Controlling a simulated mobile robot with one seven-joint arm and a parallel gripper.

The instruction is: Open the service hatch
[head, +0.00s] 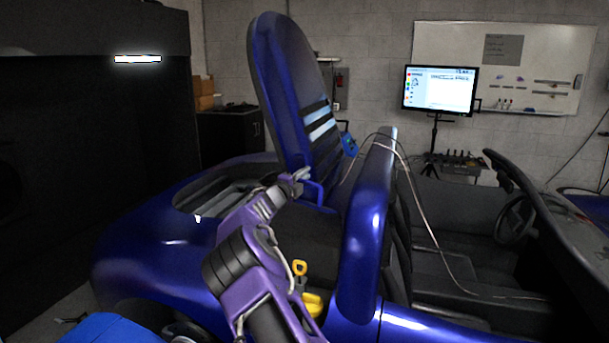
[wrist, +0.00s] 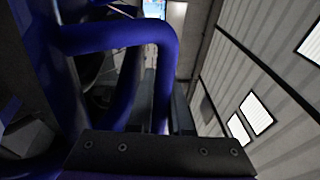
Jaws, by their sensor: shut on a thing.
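The service hatch (head: 288,85) is a long rounded blue panel with pale and dark stripes. In the head view it stands raised and steeply tilted over the car's rear deck. A blue bar handle (head: 317,190) shows at its lower end, by the tip of my arm. My gripper (head: 301,176) is shut there on the handle; the exact finger contact is too small to see. In the wrist view a thick blue bent bar (wrist: 120,35) curves down to behind a dark bolted plate (wrist: 160,150) of my gripper. The fingertips are hidden there.
The blue car's rear deck has an opening (head: 225,192) left of my arm. A blue seat hump (head: 362,235) stands close to its right, with thin cables draped over it. A monitor (head: 439,90) stands behind.

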